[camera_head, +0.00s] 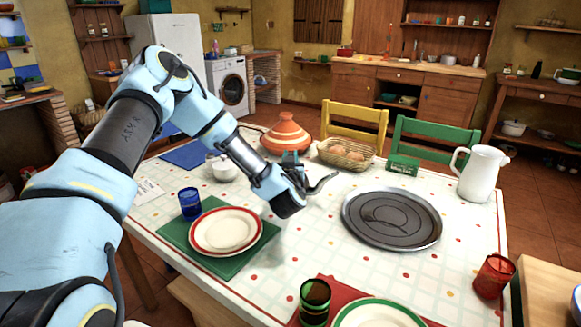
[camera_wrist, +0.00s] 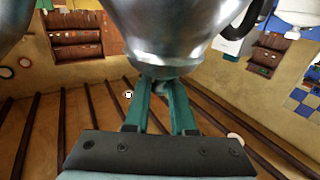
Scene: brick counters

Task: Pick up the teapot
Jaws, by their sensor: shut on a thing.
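The teapot is shiny silver metal. In the head view its curved dark spout (camera_head: 324,184) sticks out to the right of my wrist, and most of its body is hidden behind my arm. In the wrist view its rounded body (camera_wrist: 175,35) fills the top middle, with part of a black handle at the upper right. My gripper's two teal fingers (camera_wrist: 161,88) are closed at the narrow end of the teapot, and they also show in the head view (camera_head: 291,158). I cannot tell whether the teapot touches the table.
The white table (camera_head: 300,250) holds a plate (camera_head: 226,231), a blue glass (camera_head: 190,203), an orange tagine (camera_head: 287,136), a bread basket (camera_head: 346,153), a round dark tray (camera_head: 391,219) and a white pitcher (camera_head: 482,174). Chairs stand behind. The tabletop between plate and tray is clear.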

